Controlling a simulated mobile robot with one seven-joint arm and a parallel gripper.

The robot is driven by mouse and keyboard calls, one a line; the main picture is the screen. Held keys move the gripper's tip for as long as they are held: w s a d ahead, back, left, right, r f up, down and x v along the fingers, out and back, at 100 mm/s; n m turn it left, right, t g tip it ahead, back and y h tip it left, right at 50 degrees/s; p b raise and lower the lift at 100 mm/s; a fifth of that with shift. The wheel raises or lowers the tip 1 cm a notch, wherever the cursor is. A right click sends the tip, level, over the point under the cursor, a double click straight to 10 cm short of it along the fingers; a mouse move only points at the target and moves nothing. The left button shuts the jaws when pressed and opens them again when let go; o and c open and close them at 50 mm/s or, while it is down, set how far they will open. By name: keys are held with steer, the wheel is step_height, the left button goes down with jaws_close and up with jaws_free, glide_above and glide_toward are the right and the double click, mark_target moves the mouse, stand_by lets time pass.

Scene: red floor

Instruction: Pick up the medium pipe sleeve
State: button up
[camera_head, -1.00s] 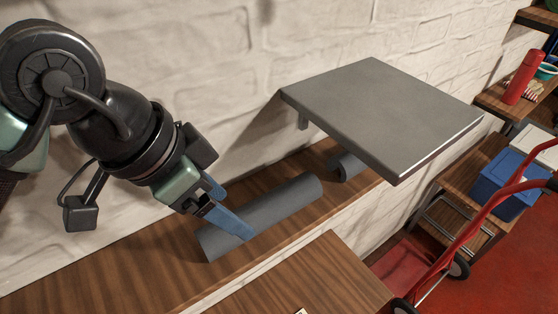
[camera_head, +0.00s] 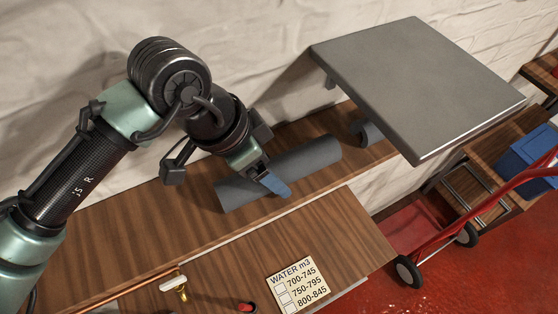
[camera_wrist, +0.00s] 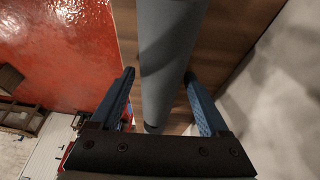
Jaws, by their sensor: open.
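A long dark grey pipe sleeve (camera_head: 305,158) lies on its side on the wooden ledge against the wall. A second grey sleeve (camera_head: 366,132) lies further right, partly hidden by the grey shelf; I cannot compare their sizes fully. My gripper (camera_head: 277,186), with blue fingers, is open at the middle of the long sleeve. In the wrist view the long sleeve (camera_wrist: 168,60) runs between the two spread fingers of my gripper (camera_wrist: 160,76), with a gap visible on both sides. The far finger is hidden in the head view.
A thick grey shelf (camera_head: 420,85) juts from the wall above the ledge's right end. A lower wooden surface (camera_head: 225,265) in front holds a water label card (camera_head: 297,284). A red hand truck (camera_head: 430,228) and a blue box (camera_head: 525,150) stand at right.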

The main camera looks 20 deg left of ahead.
steer(key=shift+w+f, duration=0.1)
steer(key=c, duration=1.2)
steer(key=shift+o, duration=0.2)
